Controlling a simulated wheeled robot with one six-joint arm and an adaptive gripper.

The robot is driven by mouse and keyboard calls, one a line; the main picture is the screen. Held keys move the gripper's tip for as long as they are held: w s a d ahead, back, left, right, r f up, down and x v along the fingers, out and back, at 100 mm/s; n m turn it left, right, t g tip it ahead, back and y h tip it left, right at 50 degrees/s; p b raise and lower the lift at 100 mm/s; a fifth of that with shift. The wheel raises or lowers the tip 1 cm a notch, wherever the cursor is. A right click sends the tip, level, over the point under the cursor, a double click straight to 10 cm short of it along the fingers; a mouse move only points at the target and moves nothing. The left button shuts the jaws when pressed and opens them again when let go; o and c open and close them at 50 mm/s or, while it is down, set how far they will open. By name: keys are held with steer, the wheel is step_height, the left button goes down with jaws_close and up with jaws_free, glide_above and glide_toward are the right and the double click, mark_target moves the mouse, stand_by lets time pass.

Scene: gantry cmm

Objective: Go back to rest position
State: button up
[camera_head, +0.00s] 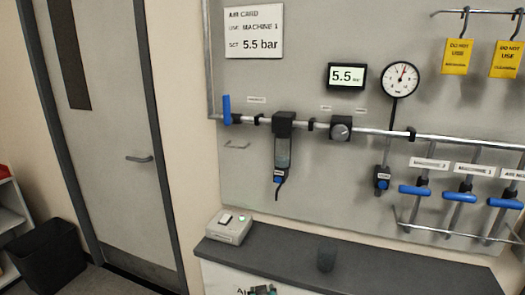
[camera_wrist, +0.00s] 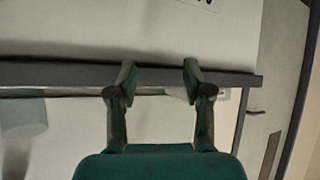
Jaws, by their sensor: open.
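My gripper (camera_wrist: 159,78) is open and empty in the wrist view, its two green fingers spread apart. Between and behind the fingertips runs the dark edge of the counter (camera_wrist: 60,74); I cannot tell whether they touch it. In the head view only the top of my gripper (camera_head: 262,290) shows at the bottom edge, in front of the pale cabinet below the counter (camera_head: 400,275).
Above is a panel with a pipe, a gauge (camera_head: 400,79) and blue-handled valves (camera_head: 460,197). A door (camera_head: 110,130) and black bin (camera_head: 47,255) are left.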

steer(key=s+d+f, duration=0.4)
steer(key=s, duration=0.3)
steer(key=s+d+f+t, duration=0.1)
steer(key=s+d+f, duration=0.25)
steer(key=s, duration=0.35)
steer(key=s+d+f, duration=0.3)
steer(key=s+f, duration=0.1)
steer(key=s, duration=0.4)
steer(key=s+d+r+t, duration=0.1)
steer(key=s+d, duration=0.1)
steer(key=s, duration=0.6)
steer(key=s+d+r, duration=0.1)
steer(key=s+d, duration=0.2)
steer(key=s, duration=0.6)
steer(key=s+d+r+m+t, duration=0.1)
steer(key=s+d+r, duration=0.2)
steer(key=s+r, duration=1.2)
steer(key=s, duration=0.3)
steer(key=shift+s+r+m+t, duration=0.15)
steer(key=shift+r+m+t, duration=0.15)
steer(key=shift+r, duration=0.05)
